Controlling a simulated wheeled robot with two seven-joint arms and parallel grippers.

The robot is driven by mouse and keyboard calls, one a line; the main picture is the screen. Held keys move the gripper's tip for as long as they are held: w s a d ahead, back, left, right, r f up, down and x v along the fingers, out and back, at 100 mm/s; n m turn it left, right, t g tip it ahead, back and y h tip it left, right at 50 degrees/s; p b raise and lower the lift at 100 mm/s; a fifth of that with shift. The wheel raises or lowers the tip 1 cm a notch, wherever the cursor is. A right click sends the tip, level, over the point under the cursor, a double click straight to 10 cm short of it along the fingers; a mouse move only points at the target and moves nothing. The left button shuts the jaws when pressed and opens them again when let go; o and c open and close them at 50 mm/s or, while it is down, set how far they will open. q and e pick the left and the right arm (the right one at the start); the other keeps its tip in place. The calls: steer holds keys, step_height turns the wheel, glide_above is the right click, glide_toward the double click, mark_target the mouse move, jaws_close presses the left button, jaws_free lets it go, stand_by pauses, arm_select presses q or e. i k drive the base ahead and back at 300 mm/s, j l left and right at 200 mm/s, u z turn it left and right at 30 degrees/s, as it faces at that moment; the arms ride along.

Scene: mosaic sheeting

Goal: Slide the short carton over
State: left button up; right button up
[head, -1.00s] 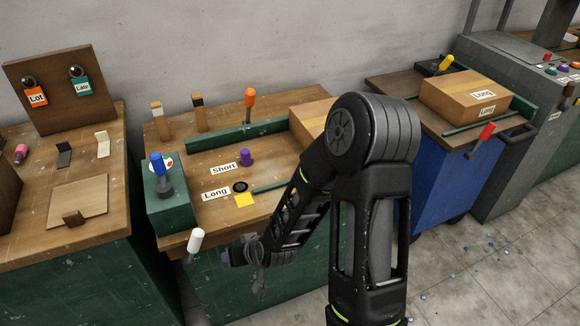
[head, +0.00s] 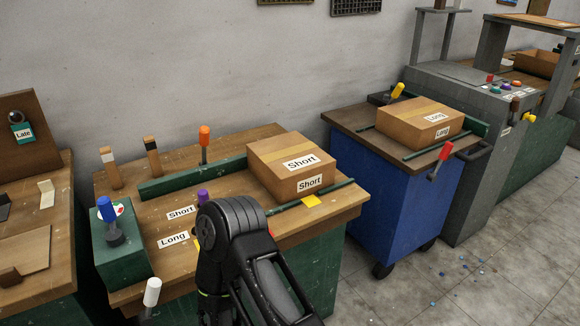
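The short carton (head: 278,168), a closed cardboard box with two "Short" labels, sits on the right part of the wooden bench (head: 340,209), between a green back fence (head: 193,178) and a low green front rail (head: 318,196). A black arm of mine rises at the bottom centre, in front of the bench. No gripper fingers show, so I cannot see whether either gripper is open or shut. The long carton (head: 418,123), labelled "Long", sits on the blue cart (head: 395,185) to the right, between similar green rails.
Coloured handles stand on the bench: orange (head: 204,143), blue (head: 108,212), white (head: 152,292), and a purple knob (head: 203,197). The cart carries a yellow handle (head: 397,91) and a red handle (head: 440,160). A gap of floor separates bench and cart. A grey machine (head: 465,150) stands beyond.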

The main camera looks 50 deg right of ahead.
mark_target(289, 166)
steer(key=i+l, duration=0.25)
steer(key=i, duration=0.2)
steer(key=z, duration=1.9)
